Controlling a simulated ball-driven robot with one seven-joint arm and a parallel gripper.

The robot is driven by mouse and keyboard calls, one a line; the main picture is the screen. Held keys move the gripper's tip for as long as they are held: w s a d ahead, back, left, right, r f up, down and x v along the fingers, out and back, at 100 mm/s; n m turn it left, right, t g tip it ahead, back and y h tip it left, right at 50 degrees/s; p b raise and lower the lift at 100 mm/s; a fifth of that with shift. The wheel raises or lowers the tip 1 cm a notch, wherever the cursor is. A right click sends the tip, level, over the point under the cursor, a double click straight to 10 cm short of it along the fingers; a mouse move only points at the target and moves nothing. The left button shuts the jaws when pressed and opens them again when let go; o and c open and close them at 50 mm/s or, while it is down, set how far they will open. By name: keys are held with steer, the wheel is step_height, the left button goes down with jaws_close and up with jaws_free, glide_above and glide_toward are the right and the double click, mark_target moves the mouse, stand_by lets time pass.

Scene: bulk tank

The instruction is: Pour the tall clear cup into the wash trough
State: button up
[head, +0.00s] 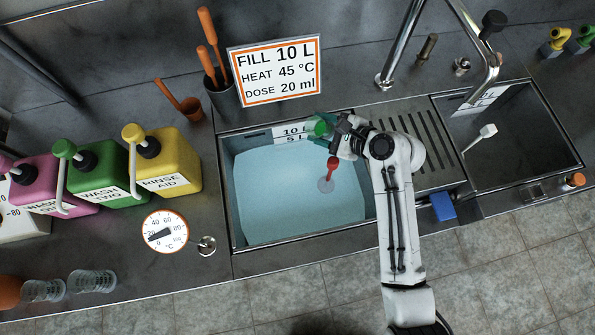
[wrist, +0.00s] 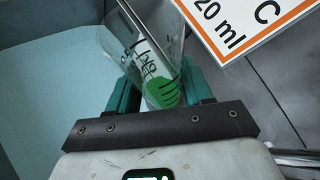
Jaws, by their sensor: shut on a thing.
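My gripper (head: 333,132) is above the back right part of the wash trough (head: 233,222), which holds pale blue water. Its teal fingers, also seen in the wrist view (wrist: 161,90), are shut on the tall clear cup (wrist: 146,52). The cup has black markings, and green liquid (wrist: 165,92) shows in it between the fingers. In the head view the green (head: 322,127) shows just left of my gripper. The cup's exact tilt is hard to tell. I see no clear stream falling from it.
A red-handled thing with a pale disc (head: 332,164) is in the trough. A dosing sign (head: 275,70) stands behind it. Pink, green and yellow jugs (head: 172,165) and a dial (head: 165,232) are left. A tap (head: 390,78) and second basin (head: 515,150) are right.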

mark_target(324, 135)
steer(key=shift+s+a+r+n, duration=0.15)
steer(key=shift+s+r+n, duration=0.1)
steer(key=shift+n, duration=0.05)
steer(key=shift+s+t, duration=0.1)
steer(key=shift+t, duration=0.3)
steer(key=f+n+b, duration=0.1)
steer(key=b, duration=0.2)
steer(key=shift+t+h, duration=0.4)
steer(key=shift+w+r+n+t+b, duration=0.2)
steer(key=shift+r+n+t+b, duration=0.1)
steer(key=shift+r+n+b, duration=0.5)
steer(key=shift+b, duration=0.35)
steer(key=shift+w+f+n+t+h+b, duration=0.2)
steer(key=shift+n+t+b, duration=0.3)
steer(key=shift+b, duration=1.65)
steer(key=shift+s+f+n+t+h+b, duration=0.1)
steer(key=shift+f+n+t+b, duration=0.3)
steer(key=shift+b, duration=1.75)
steer(key=shift+r+t, duration=0.3)
steer(key=shift+r, duration=0.1)
steer(key=shift+s+a+r+n+t, duration=0.3)
steer(key=shift+s+r+n+t, duration=0.1)
steer(key=shift+s+n, duration=0.3)
steer(key=shift+r+n+t, duration=0.4)
steer(key=shift+r+n, duration=0.1)
steer(key=shift+n, duration=0.1)
